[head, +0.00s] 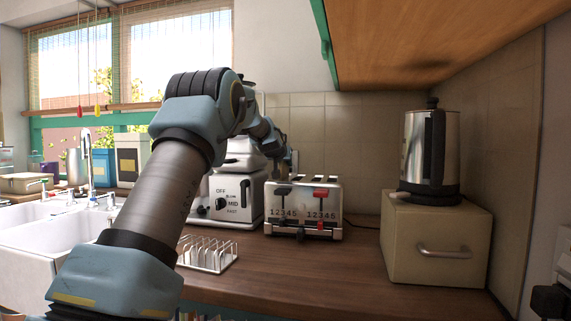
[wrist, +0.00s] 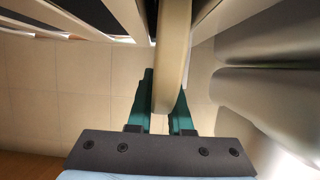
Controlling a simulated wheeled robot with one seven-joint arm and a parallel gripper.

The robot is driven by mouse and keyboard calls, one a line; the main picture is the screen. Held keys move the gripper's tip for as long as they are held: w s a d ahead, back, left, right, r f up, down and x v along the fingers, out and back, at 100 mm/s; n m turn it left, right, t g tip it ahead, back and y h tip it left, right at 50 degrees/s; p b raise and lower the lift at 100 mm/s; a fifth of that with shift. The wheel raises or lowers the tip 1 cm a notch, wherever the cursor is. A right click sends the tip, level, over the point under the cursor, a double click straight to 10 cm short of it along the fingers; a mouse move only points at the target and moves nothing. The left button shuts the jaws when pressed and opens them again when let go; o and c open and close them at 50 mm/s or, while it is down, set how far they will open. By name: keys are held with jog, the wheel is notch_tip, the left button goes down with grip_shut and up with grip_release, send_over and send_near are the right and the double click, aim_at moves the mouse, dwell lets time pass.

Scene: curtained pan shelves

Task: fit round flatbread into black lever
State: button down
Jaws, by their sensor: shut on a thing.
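In the wrist view my gripper (wrist: 164,105) is shut on the pale round flatbread (wrist: 173,55), seen edge-on between the green fingers. The flatbread's far part runs up between pale bars with dark gaps beside them, which look like the toaster top (wrist: 125,15). I cannot tell how deep its lower edge sits.
A white appliance (head: 236,200) with a dial stands close left of the toaster. A wire toast rack (head: 208,253) is in front. A kettle (head: 430,155) sits on a beige bread box (head: 436,240) at right. The wooden cabinet (head: 430,40) hangs overhead.

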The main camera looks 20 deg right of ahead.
jog(key=shift+f+b, duration=0.65)
jog(key=shift+f, duration=0.25)
jog(key=c, duration=1.2)
grip_release()
jog(key=o, duration=0.4)
jog(key=shift+o, duration=0.2)
jog(key=b+v, duration=0.3)
jog(key=v, duration=0.8)
jog(key=shift+d+r, duration=0.1)
jog(key=shift+r, duration=0.05)
